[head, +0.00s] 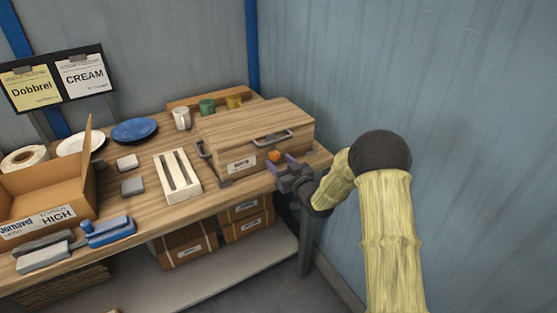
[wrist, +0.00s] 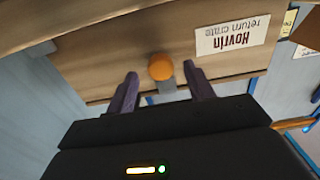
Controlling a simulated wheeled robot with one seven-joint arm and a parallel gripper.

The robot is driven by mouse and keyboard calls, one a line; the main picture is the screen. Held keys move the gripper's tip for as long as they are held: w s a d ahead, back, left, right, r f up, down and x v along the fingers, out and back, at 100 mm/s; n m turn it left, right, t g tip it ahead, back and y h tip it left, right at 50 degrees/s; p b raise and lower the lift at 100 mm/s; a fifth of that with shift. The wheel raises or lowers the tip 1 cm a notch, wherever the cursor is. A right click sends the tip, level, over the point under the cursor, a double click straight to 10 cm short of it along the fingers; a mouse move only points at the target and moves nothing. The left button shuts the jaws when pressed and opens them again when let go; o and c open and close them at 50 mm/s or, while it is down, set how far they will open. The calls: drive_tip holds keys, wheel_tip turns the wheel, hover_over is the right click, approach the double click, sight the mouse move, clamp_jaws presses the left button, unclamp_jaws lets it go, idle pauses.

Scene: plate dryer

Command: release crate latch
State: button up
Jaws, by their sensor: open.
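My gripper (head: 281,163) is open at the crate's front, close to the knob. In the wrist view the knob (wrist: 161,67) lies just beyond and between the two dark purple fingers (wrist: 162,88). I cannot tell whether a finger touches it. A white label reading "Hovrin return crate" (wrist: 232,35) is on the same face.
A white slatted rack (head: 177,176) and a dark metal bracket (head: 210,165) are left of the crate. An open cardboard box (head: 48,205) and blue tape dispenser (head: 108,231) are farther left. A blue-grey wall (head: 450,120) bounds the right side.

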drive_tip(key=shift+x, duration=0.85)
drive_tip(key=c, duration=1)
drive_tip(key=shift+o, duration=0.2)
